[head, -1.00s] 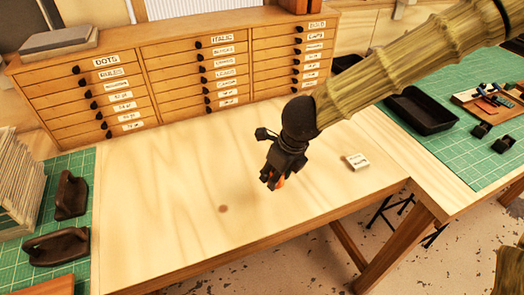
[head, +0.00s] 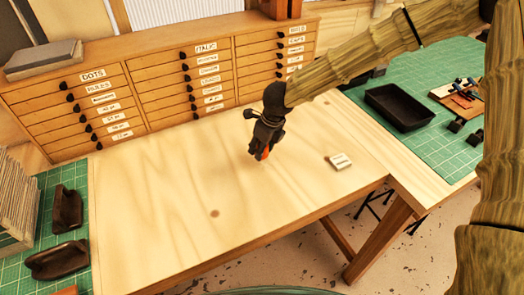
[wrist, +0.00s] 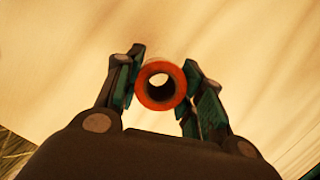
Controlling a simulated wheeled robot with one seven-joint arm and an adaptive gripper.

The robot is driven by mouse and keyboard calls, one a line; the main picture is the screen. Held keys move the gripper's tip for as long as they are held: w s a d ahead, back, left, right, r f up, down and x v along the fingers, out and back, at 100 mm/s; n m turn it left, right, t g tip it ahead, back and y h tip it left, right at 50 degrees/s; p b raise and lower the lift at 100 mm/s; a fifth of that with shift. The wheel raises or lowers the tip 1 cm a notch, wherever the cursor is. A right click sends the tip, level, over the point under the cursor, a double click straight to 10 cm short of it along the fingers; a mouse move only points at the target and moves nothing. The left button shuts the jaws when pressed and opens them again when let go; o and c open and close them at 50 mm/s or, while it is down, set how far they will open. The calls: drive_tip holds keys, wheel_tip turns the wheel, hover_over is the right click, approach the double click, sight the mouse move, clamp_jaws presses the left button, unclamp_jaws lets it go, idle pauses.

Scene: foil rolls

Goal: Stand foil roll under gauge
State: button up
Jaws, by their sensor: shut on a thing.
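My gripper (head: 259,148) is shut on an orange-red foil roll (head: 265,154) over the pale wooden table. In the wrist view the roll (wrist: 143,88) shows end-on as a ring with an open hole, between the two fingers of my gripper (wrist: 163,66). The roll is mostly hidden by the fingers in the head view, and I cannot tell whether it touches the table. I cannot make out a gauge in either view.
Dark handled tools (head: 66,209) lie on a green mat at left. A black tray (head: 398,107) sits on the green mat at right.

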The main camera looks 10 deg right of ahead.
drive_tip(key=shift+f+p, duration=0.45)
drive_tip(key=shift+f, duration=0.95)
drive_tip(key=o, duration=1.1)
drive_tip(key=shift+f, duration=0.1)
